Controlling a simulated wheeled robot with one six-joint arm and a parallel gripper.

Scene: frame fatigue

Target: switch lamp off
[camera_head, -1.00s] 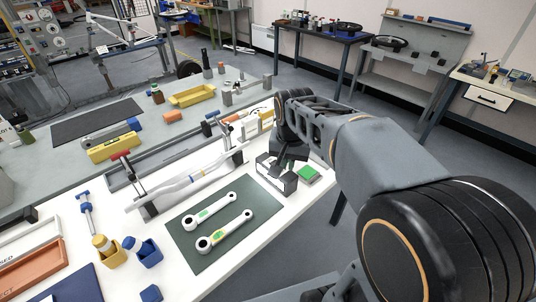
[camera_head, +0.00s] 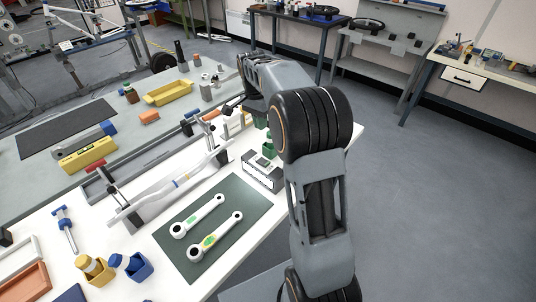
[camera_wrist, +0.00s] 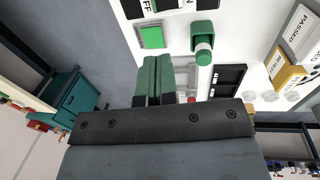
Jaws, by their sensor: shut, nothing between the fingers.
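No lamp can be made out for certain. A white box with black faces (camera_head: 262,172) stands on the white bench, beside the dark green mat. In the wrist view, a black panel (camera_wrist: 150,6) at the top edge carries a white label reading "FF", cut off by the frame. A bright green square (camera_wrist: 151,37) lies just below it. My gripper (camera_wrist: 157,62) has two green fingers, shut together and empty. They appear below the green square, and their gap from the bench cannot be told. In the head view, my gripper (camera_head: 261,120) is partly hidden by my arm.
A green holder (camera_wrist: 204,32) with a round-ended green piece stands right of my fingers in the wrist view. A black labelled tray (camera_wrist: 228,78) and a yellow box (camera_wrist: 288,70) lie further right.

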